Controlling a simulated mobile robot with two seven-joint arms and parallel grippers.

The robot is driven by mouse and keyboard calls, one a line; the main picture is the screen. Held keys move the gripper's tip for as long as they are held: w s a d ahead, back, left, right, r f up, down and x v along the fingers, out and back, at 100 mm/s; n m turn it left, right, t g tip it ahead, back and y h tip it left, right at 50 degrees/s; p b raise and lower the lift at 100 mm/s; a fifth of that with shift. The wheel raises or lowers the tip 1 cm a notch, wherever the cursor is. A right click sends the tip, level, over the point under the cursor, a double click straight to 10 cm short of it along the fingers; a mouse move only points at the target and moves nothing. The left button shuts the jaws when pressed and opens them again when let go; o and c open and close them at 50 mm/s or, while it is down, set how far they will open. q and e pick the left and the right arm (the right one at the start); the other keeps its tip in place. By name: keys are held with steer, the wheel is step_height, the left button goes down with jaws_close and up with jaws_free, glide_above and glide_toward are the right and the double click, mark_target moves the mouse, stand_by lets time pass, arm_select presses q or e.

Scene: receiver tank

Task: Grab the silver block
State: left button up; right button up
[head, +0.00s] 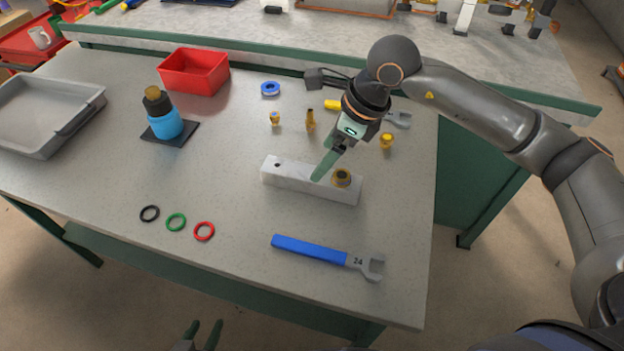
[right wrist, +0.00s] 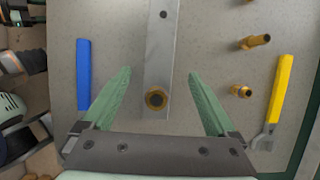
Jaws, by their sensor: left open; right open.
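The silver block (head: 294,182) is a long pale metal bar lying on the table, with a dark hole near its left end and a brass fitting (head: 342,177) at its right end. My right gripper (head: 317,179) is over the block in the head view. In the right wrist view the open green fingers of the right gripper (right wrist: 158,92) stand on either side of the block (right wrist: 161,58), apart from it, with the brass fitting (right wrist: 156,98) between them. My left gripper (head: 204,336) is open and empty at the bottom edge of the head view, in front of the table.
A blue 24 wrench (head: 310,249) lies in front of the block. Black, green and red rings (head: 204,231) lie front left. Brass fittings (head: 310,120) and a yellow-handled wrench (head: 398,119) lie behind. A blue bottle (head: 165,120), red bin (head: 194,72) and grey tray (head: 88,113) stand left.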

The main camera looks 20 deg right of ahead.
steer(key=x, duration=0.7)
steer(key=shift+a+f, duration=0.1)
steer(key=shift+f, duration=0.25)
steer(key=shift+c, duration=0.2)
jaws_close()
stand_by(0.4)
steer(key=shift+w+r, duration=0.1)
steer(key=shift+r, duration=0.1)
